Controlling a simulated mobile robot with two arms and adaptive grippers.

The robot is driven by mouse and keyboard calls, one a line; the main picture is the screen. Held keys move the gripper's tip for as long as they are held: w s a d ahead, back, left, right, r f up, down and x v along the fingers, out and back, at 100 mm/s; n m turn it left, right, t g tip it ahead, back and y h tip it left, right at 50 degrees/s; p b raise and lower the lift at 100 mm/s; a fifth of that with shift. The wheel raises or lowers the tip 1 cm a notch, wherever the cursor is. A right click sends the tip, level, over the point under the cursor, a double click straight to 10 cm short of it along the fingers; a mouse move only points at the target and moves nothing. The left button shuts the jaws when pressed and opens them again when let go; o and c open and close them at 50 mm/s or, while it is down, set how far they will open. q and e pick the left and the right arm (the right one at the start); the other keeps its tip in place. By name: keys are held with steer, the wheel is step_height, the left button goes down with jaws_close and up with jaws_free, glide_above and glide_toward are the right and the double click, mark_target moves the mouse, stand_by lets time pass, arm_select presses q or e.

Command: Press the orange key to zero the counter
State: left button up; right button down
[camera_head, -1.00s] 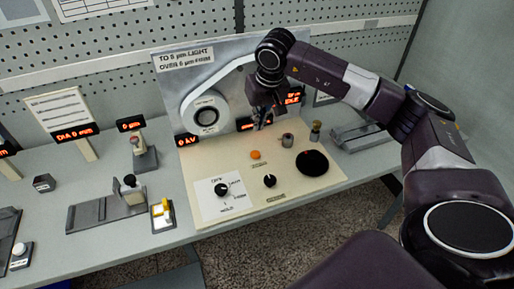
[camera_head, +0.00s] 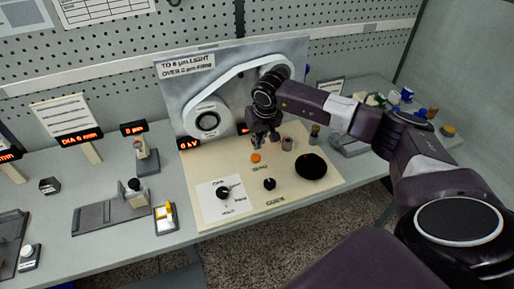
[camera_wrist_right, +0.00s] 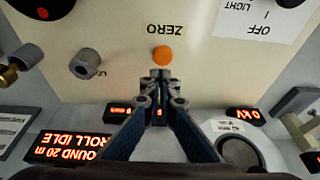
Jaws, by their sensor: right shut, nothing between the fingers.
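The orange key (camera_head: 255,158) is a small round button on the cream panel (camera_head: 215,165), above the printed word ZERO. In the right wrist view the orange key (camera_wrist_right: 163,54) shows just beyond my fingertips, apart from them in the picture. My right gripper (camera_head: 264,139) is shut and empty, pointing down just behind and slightly right of the key; its closed tips (camera_wrist_right: 161,75) also show in the wrist view. I cannot tell its exact height over the panel. A counter display (camera_head: 243,130) behind the gripper is partly hidden. My left gripper is not in view.
Two black knobs (camera_head: 269,184) (camera_head: 223,192), a large black disc (camera_head: 311,166), a grey cylinder (camera_head: 287,144) and a brass-coloured post (camera_head: 315,131) stand on the panel around the key. An upright board with a reel (camera_head: 207,121) is behind. Panel space directly in front of the key is clear.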

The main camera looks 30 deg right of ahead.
mark_target(256, 156)
step_height(256, 156, down, 4)
steer(key=shift+f+p, duration=0.2)
steer(key=shift+p, duration=0.6)
